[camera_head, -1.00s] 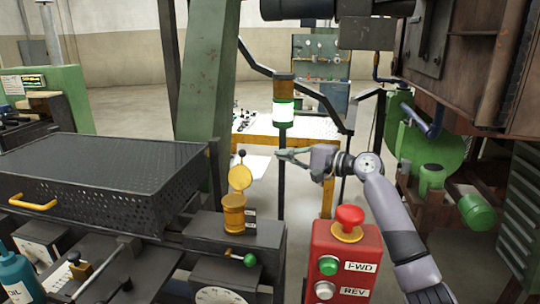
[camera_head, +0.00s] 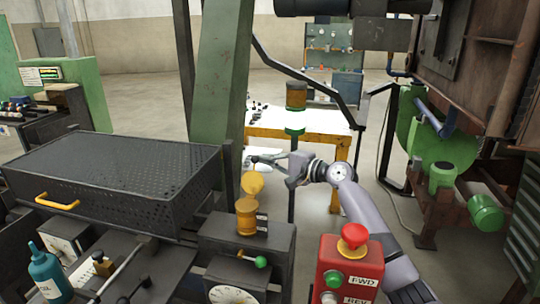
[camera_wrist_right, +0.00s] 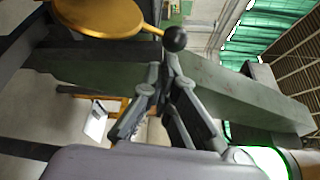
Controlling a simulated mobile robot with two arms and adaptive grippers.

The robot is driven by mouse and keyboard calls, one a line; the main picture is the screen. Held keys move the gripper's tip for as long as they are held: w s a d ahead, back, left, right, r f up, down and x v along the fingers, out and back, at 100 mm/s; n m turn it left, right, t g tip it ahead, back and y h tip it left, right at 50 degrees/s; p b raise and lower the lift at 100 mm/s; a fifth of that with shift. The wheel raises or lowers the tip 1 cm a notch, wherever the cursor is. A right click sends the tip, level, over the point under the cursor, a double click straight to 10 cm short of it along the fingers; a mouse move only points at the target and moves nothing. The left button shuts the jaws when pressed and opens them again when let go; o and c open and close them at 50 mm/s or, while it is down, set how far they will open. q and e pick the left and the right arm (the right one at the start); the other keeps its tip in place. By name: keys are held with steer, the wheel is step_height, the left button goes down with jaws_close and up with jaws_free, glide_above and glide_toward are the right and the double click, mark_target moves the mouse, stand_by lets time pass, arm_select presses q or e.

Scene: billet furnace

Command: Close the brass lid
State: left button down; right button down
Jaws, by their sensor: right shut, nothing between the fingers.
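The round brass lid (camera_head: 253,183) stands raised, tilted up above the brass cup (camera_head: 246,217) on a dark box. In the right wrist view the lid (camera_wrist_right: 100,16) is at the upper left, with a black ball knob (camera_wrist_right: 175,38) at its rim. My right gripper (camera_head: 257,160) comes in from the right and is shut and empty. Its fingertips are at the lid's upper edge, close to the knob. In the right wrist view the fingertips (camera_wrist_right: 168,62) lie just below the knob; whether they touch it I cannot tell. My left gripper is not in view.
A red control box (camera_head: 345,270) with a red mushroom button stands at the front right. A black perforated basket (camera_head: 120,175) is left of the cup. A green post (camera_head: 218,90) rises behind, and a work table (camera_head: 325,120) stands farther back.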

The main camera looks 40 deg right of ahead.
steer(key=shift+w+f, duration=0.1)
stand_by(0.3)
steer(key=shift+s+a+r+n+b, duration=0.2)
steer(key=shift+s+r+n+b, duration=0.1)
steer(key=shift+b, duration=0.25)
